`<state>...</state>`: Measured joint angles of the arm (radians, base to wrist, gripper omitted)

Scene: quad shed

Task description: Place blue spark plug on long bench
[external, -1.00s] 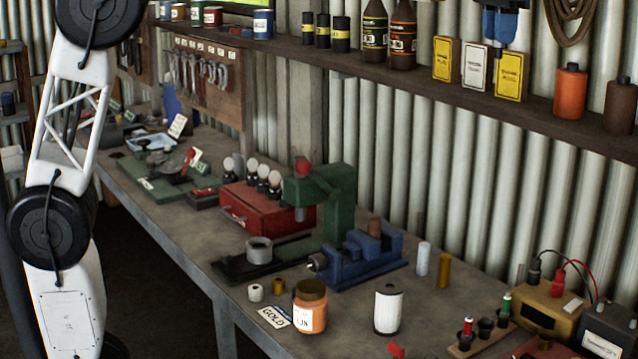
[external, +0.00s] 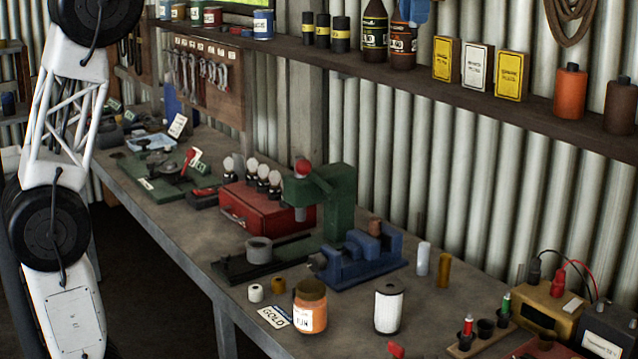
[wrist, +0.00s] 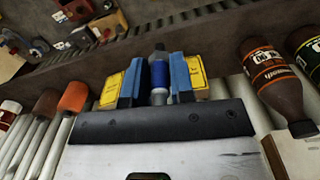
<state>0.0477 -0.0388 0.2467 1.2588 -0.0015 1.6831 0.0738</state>
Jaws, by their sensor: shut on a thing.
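The blue spark plug (wrist: 159,74) stands between my fingers in the wrist view, with a blue band and grey metal ends. My gripper (wrist: 157,70) is shut on it, one blue finger on each side. In the external view only a bit of my blue gripper (external: 415,10) shows at the top edge, in front of the wall shelf by the dark bottles; the plug is not visible there. The long bench (external: 190,235) is the grey worktop along the corrugated wall, below the shelf and well below my gripper.
The wall shelf (external: 520,104) carries bottles, tins and yellow boxes near my gripper. The bench holds a green press (external: 335,195), a blue vise (external: 360,260), an orange-brown jar (external: 310,308), a white filter (external: 388,305) and a rack with red and green plugs (external: 480,335). Its front left stretch is bare.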

